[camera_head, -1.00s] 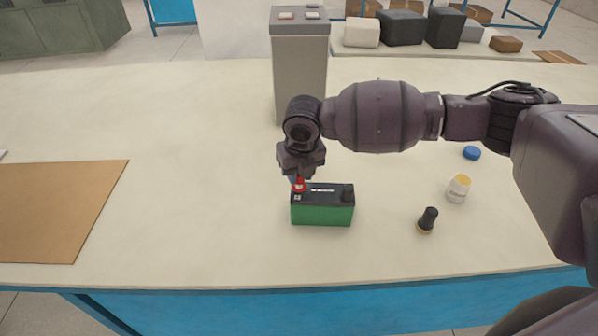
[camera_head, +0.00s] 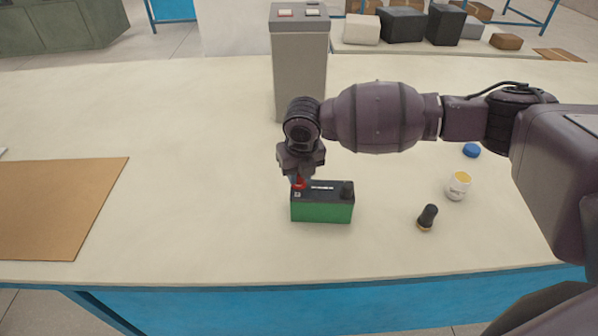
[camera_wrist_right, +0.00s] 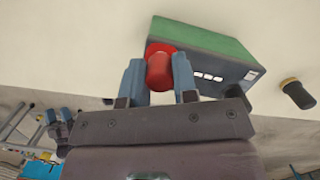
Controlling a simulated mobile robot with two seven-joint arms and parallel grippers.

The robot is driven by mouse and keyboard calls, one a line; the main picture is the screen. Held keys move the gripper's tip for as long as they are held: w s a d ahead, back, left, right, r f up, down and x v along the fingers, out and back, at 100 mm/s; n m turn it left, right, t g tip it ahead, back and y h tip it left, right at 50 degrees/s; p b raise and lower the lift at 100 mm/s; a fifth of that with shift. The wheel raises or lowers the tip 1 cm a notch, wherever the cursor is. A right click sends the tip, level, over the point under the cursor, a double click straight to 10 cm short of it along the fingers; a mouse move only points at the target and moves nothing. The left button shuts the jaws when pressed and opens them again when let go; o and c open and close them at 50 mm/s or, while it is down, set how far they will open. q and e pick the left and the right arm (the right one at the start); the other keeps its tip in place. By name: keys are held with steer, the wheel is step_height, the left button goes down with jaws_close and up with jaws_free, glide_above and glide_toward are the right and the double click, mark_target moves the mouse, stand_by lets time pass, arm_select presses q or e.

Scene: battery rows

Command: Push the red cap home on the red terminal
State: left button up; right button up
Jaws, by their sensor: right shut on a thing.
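The battery (camera_head: 322,209) has a green body and a black top and stands upright on the bench. The red cap (camera_head: 300,184) is at the left end of its top, where the red terminal would be hidden under it. In the right wrist view the red cap (camera_wrist_right: 159,72) is between the two blue fingers of my right gripper (camera_wrist_right: 157,68), which is shut on it. A wider red rim shows at the cap's battery end; I cannot tell whether it is fully seated. My right gripper (camera_head: 298,179) points down over the battery's left end.
A black post (camera_head: 347,190) stands on the battery's right end. A black-handled piece (camera_head: 428,218), a white jar (camera_head: 459,186) and a blue lid (camera_head: 472,151) are to the right. A grey box (camera_head: 300,75) stands behind. A brown board (camera_head: 60,210) lies left; bench between is clear.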

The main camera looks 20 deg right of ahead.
arm_select(q)
steer(key=shift+f, duration=0.15)
arm_select(e)
steer(key=shift+f, duration=0.5)
stand_by(0.5)
steer(key=o, duration=1.4)
steer(key=shift+o, duration=0.2)
steer(key=shift+r, duration=0.1)
steer(key=shift+r+p, duration=1.05)
steer(key=shift+r, duration=0.55)
arm_select(q)
step_height(320, 180, up, 7)
steer(key=w+p, duration=0.1)
steer(key=p, duration=0.2)
steer(key=shift+w+t, duration=0.15)
steer(key=shift+t, duration=0.25)
arm_select(e)
steer(key=shift+r, duration=1.85)
